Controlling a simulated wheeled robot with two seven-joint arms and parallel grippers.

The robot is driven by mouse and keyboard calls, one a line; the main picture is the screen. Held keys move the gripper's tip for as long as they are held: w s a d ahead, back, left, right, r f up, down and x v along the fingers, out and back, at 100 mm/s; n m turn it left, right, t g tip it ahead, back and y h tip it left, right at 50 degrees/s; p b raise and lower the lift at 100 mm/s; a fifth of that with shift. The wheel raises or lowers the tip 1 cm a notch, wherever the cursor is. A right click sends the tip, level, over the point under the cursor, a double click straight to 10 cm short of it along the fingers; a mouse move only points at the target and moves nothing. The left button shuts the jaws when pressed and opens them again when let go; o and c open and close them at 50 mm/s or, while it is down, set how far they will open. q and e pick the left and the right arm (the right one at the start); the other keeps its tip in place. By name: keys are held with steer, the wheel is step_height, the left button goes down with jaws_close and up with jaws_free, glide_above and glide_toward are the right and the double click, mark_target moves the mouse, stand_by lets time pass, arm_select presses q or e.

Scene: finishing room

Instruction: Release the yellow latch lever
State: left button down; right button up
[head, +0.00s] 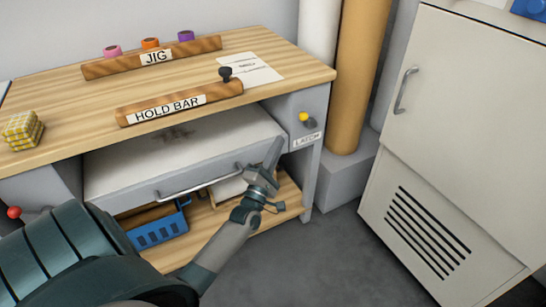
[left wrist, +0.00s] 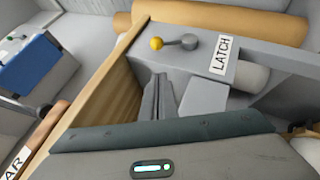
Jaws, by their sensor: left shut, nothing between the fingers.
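The yellow latch lever (head: 304,117) has a round yellow knob on a short grey arm. It is on the grey panel under the table's right front corner, above a LATCH label (head: 306,139). In the left wrist view the yellow knob (left wrist: 156,43) points left from its grey pivot, with the label (left wrist: 224,55) to the right. My left gripper (head: 277,143) is shut and empty, in front of the bench and left of and below the lever in the head view. Its fingers (left wrist: 157,95) appear below the knob in the wrist view, apart from it. My right gripper is not in view.
A wooden hold bar (head: 180,102) with a dark knob and a jig bar (head: 150,58) lie on the wooden bench. A white drawer (head: 180,155) with a metal handle juts out below. A blue basket (head: 160,230) sits underneath. A white cabinet (head: 460,110) stands right; floor between is clear.

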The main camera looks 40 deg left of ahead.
mark_target(308, 120)
arm_select(q)
steer(key=shift+w+d+r, duration=0.2)
steer(key=shift+w+r, duration=0.35)
steer(key=shift+w, duration=0.5)
steer(key=shift+w+d+r, duration=0.15)
steer(key=shift+w+r, duration=0.4)
steer(key=shift+w, duration=0.5)
steer(key=shift+w+d+r, duration=0.2)
steer(key=shift+w+r, duration=0.35)
steer(key=shift+w, duration=0.5)
